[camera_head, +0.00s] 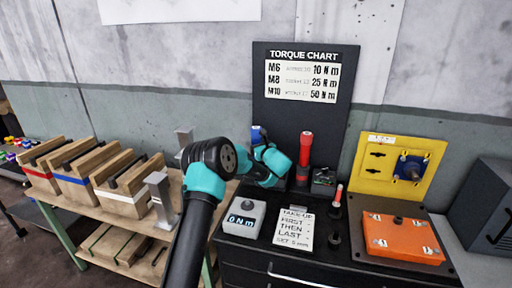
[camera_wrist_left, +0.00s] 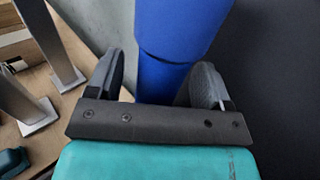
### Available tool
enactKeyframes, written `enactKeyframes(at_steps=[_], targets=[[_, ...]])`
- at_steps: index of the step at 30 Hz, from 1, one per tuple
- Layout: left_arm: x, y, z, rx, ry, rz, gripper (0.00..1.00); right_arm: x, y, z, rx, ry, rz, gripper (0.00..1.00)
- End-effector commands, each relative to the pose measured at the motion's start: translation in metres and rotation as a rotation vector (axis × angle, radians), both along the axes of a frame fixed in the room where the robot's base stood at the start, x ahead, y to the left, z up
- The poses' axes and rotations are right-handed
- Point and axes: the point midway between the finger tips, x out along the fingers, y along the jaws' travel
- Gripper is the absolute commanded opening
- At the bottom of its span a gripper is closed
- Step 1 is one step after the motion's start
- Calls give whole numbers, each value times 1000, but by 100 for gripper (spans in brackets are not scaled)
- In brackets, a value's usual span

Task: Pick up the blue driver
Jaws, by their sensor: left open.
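The blue driver (camera_head: 257,134) stands upright at the back of the black bench, against the black chart board. In the head view most of it is hidden behind my left arm. My left gripper (camera_head: 262,149) is at the driver. In the left wrist view the blue driver (camera_wrist_left: 170,80) passes between the two dark fingers of my left gripper (camera_wrist_left: 162,80), which are apart. I cannot tell whether either finger touches it. My right gripper is not in view.
A red driver (camera_head: 306,148) stands just right of my left gripper. A grey 0 N m display box (camera_head: 242,222) and a note plate (camera_head: 294,229) are in front. An orange block (camera_head: 402,238) and a yellow panel (camera_head: 398,166) are at the right. Wooden racks (camera_head: 125,190) stand left.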

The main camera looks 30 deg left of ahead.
Motion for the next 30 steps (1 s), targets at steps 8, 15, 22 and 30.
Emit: enactKeyframes(at_steps=[8, 15, 22, 30], targets=[[3, 6, 1, 0, 0, -1, 74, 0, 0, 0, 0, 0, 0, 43], [3, 6, 1, 0, 0, -1, 74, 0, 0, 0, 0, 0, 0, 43], [3, 6, 1, 0, -1, 0, 56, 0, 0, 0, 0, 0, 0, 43], [3, 6, 1, 0, -1, 0, 31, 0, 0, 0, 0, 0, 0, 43]])
